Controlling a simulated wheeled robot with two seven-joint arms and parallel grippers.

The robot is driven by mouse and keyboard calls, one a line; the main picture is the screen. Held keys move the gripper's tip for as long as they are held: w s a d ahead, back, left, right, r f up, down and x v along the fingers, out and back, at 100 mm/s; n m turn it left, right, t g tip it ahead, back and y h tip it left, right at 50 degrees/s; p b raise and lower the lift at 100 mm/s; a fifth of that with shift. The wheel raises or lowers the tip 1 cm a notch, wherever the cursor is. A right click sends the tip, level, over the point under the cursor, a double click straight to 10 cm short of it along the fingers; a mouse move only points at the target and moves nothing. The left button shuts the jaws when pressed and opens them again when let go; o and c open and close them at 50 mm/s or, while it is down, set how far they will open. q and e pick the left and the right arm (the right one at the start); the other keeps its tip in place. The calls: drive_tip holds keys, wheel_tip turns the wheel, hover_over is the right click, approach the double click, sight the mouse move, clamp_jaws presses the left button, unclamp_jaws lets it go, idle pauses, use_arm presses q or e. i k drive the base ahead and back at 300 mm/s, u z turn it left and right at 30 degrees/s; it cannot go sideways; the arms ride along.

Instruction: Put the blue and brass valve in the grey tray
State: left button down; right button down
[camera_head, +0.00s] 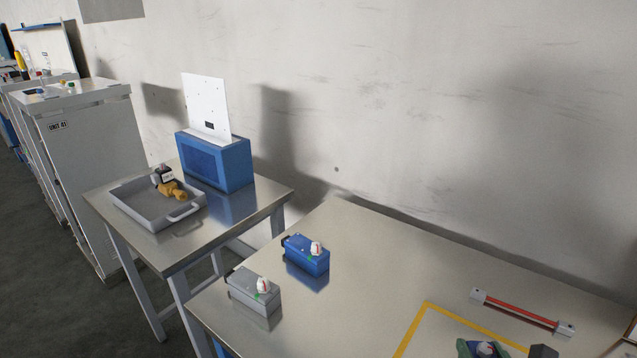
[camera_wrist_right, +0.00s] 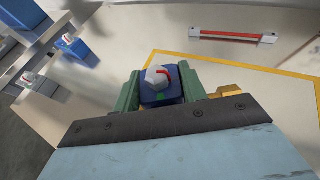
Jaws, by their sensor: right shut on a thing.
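My right gripper (camera_head: 482,347) is at the bottom right of the head view, cut by the frame edge. Its green fingers also show in the right wrist view (camera_wrist_right: 161,86), shut on both sides of the blue and brass valve (camera_wrist_right: 160,98). The valve has a white top with a red mark and some brass showing to the right of the fingers; its top also shows in the head view (camera_head: 486,349). The grey tray (camera_head: 133,208) sits on the smaller left table. A brass valve with a black and white top (camera_head: 172,189) lies in it. My left gripper is out of view.
A blue box with a white panel (camera_head: 215,163) stands behind the tray. Blue (camera_head: 305,258) and grey (camera_head: 250,290) boxes with white knobs stand on the near table (camera_head: 370,260). A red bar fixture (camera_head: 520,312) lies right. A gap separates the tables.

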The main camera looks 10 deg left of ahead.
sight(150, 207)
drive_tip(key=u, duration=2.5)
drive_tip(key=i, duration=3.4)
drive_tip(key=z, duration=2.4)
